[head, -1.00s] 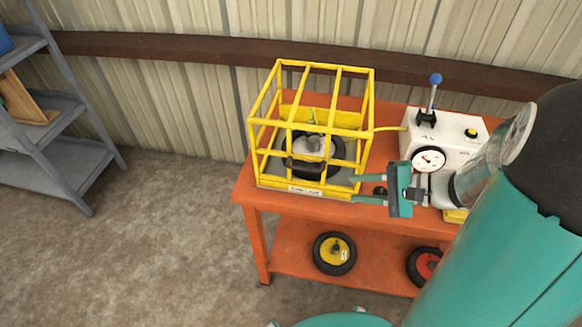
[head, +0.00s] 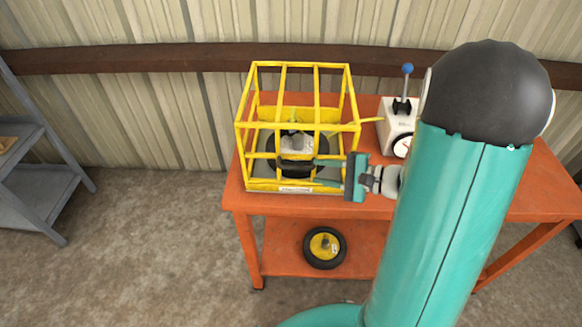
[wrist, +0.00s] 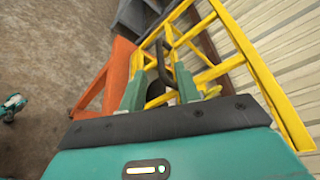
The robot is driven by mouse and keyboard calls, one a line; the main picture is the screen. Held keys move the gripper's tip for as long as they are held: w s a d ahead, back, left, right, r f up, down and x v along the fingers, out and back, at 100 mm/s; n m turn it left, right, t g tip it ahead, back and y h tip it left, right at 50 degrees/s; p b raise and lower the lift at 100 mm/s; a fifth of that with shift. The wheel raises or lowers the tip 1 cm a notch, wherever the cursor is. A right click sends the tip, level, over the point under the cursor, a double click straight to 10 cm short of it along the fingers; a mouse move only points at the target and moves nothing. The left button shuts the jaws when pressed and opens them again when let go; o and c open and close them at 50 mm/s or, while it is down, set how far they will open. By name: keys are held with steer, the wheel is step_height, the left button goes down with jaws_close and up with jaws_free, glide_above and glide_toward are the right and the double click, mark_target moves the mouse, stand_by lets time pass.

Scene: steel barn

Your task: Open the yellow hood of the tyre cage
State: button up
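The yellow hood (head: 319,127) is a barred cage sitting down over a wheel (head: 296,147) on the bench. A black bar handle (head: 296,167) is on its front face. My gripper (head: 318,172) is at the front right of the hood, its fingers pointing left toward the handle. In the wrist view my gripper (wrist: 158,78) has its two green fingers apart, with the dark handle (wrist: 162,62) showing between and beyond them. I see no finger closed on it. The hood's yellow bars (wrist: 245,50) fill the right of that view. Contact cannot be told.
The hood stands on an orange bench (head: 238,190). A white box with a gauge and blue-knobbed lever (head: 398,118) is to its right, partly behind my arm. A small wheel (head: 324,247) lies on the lower shelf. Grey shelving (head: 40,170) stands at left; floor between is clear.

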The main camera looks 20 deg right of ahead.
mark_target(299, 168)
steer(key=x, duration=0.8)
steer(key=shift+a, duration=0.1)
steer(key=shift+w, duration=0.1)
steer(key=shift+c, duration=0.4)
jaws_close()
